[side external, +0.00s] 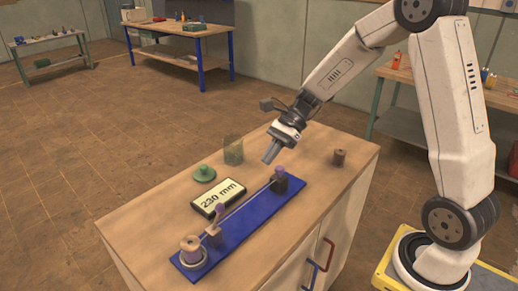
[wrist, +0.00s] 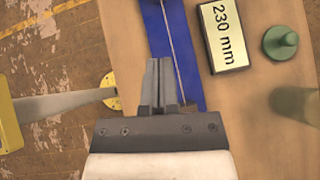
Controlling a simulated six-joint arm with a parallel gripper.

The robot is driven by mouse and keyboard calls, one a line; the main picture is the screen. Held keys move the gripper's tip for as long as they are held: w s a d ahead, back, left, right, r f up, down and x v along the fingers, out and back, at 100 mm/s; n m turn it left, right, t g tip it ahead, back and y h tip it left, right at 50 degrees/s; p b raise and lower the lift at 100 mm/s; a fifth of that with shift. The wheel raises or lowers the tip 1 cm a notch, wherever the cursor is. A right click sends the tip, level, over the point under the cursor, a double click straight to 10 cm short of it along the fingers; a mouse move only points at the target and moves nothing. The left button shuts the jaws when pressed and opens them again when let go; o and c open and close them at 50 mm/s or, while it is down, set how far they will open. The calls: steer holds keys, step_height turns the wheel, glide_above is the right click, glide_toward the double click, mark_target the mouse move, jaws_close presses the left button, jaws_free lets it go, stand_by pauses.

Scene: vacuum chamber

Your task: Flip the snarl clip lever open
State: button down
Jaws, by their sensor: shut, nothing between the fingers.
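A blue board (side external: 250,222) lies along the cabinet top, with a thin wire (side external: 248,199) stretched over it. I cannot tell which of these is the snarl clip lever. My gripper (side external: 269,154) is shut and empty, above and just left of the dark block. In the wrist view its fingers (wrist: 160,64) are together, over the board (wrist: 187,60) beside the wire, and partly hide the board's end.
A spool (side external: 191,248) stands at the board's near end. A "230 mm" display (side external: 218,197), a green knobbed lid (side external: 204,173) and a clear greenish cup (side external: 233,151) are left of the board. A small brown spool (side external: 339,158) is at the right. The cabinet top between them is clear.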

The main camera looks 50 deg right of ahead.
steer(key=shift+a, duration=0.1)
glide_toward(217, 218)
step_height(217, 218, down, 3)
steer(key=d, duration=0.2)
steer(key=shift+w+a+f, duration=0.1)
steer(key=shift+w+a, duration=0.1)
steer(key=shift+a, duration=0.9)
steer(key=shift+w+a+f, duration=0.1)
steer(key=shift+w+a, duration=0.15)
steer(key=shift+a, duration=0.85)
